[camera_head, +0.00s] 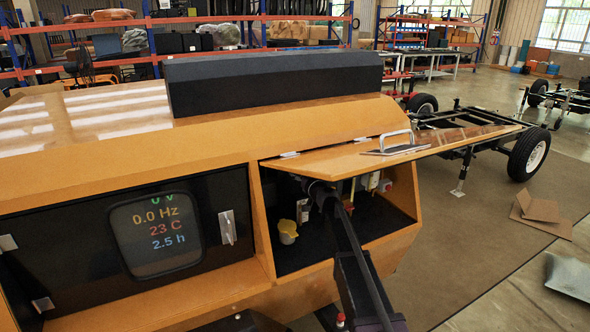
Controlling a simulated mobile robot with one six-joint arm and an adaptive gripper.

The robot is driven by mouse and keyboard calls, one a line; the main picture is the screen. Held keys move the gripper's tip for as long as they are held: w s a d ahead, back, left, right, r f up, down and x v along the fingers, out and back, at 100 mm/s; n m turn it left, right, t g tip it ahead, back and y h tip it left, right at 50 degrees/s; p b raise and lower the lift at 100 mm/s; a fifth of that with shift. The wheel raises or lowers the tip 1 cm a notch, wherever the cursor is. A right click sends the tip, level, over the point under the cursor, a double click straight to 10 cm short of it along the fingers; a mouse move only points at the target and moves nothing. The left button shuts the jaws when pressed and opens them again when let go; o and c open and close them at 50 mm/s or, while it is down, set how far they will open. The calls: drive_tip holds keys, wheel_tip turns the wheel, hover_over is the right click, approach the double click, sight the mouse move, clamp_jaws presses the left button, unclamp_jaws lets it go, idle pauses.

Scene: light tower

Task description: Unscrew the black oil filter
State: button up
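The orange light tower housing (210,140) has an open compartment (345,245) on its right, with a dark interior. My arm reaches into this compartment from the lower right. My gripper (316,188) is under the raised door, in the upper part of the opening. It is dark against the dark interior, and I cannot see its fingers or whether it holds anything. I cannot make out the black oil filter; it may be hidden by my gripper or by the shade.
The orange door (430,148) with a metal handle stands raised just above my arm. A yellow cap (288,229) and a white-labelled part (303,211) sit left of my arm. A display panel (157,233) is farther left. A wheeled chassis (470,130) stands behind, right.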

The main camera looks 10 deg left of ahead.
drive_tip(key=shift+w+n, duration=0.1)
drive_tip(key=shift+n, duration=0.7)
drive_tip(key=n, duration=0.2)
drive_tip(key=shift+n, duration=1.8)
drive_tip(key=shift+n, duration=0.3)
drive_tip(key=shift+s+d, duration=0.15)
drive_tip(key=shift+s, duration=0.15)
drive_tip(key=shift+v, duration=2.1)
